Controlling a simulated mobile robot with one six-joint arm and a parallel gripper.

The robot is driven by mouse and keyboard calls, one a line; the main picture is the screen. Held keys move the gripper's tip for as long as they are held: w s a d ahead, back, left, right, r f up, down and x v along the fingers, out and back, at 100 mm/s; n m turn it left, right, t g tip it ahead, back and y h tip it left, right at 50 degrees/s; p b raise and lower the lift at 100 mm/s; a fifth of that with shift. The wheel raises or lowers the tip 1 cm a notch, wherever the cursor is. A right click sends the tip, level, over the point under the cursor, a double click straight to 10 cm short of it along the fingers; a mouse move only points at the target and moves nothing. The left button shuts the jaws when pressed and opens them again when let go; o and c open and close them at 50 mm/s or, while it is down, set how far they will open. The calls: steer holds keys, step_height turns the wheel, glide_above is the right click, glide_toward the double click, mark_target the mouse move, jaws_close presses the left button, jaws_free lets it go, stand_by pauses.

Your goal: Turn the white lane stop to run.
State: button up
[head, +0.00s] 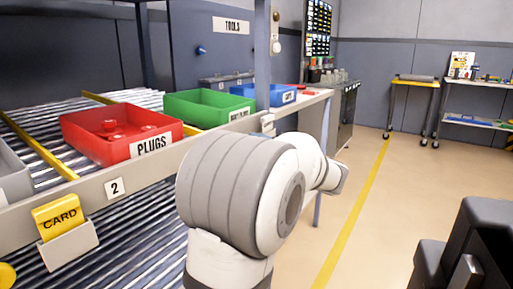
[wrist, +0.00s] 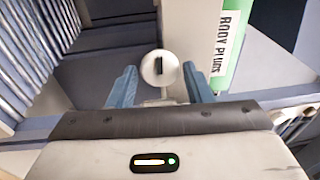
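The white lane stop (wrist: 152,70) is a round white knob with a dark upright mark, seen in the wrist view ahead of my gripper. My gripper (wrist: 160,84) is open, with one blue finger on each side of the knob. Gaps show between the knob and both fingers, so it does not look gripped. The knob's depth relative to the fingertips is hard to tell. In the head view, my arm reaches to the rack's right end and its bulk hides the fingers. A small white fitting on the rail (head: 267,121) may be the same stop; I cannot tell.
The roller rack holds a red PLUGS bin (head: 120,132), a green bin (head: 208,107) and a blue bin (head: 277,95). The green bin's BODY PLUGS label (wrist: 230,42) shows close right of the knob. A yellow card (head: 57,218) sits in a front holder.

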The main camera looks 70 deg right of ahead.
steer(key=shift+o, duration=1.3)
steer(key=shift+w, duration=0.15)
steer(key=shift+a, duration=0.1)
steer(key=p+v, duration=0.2)
steer(key=v, duration=0.5)
steer(key=shift+s, duration=0.4)
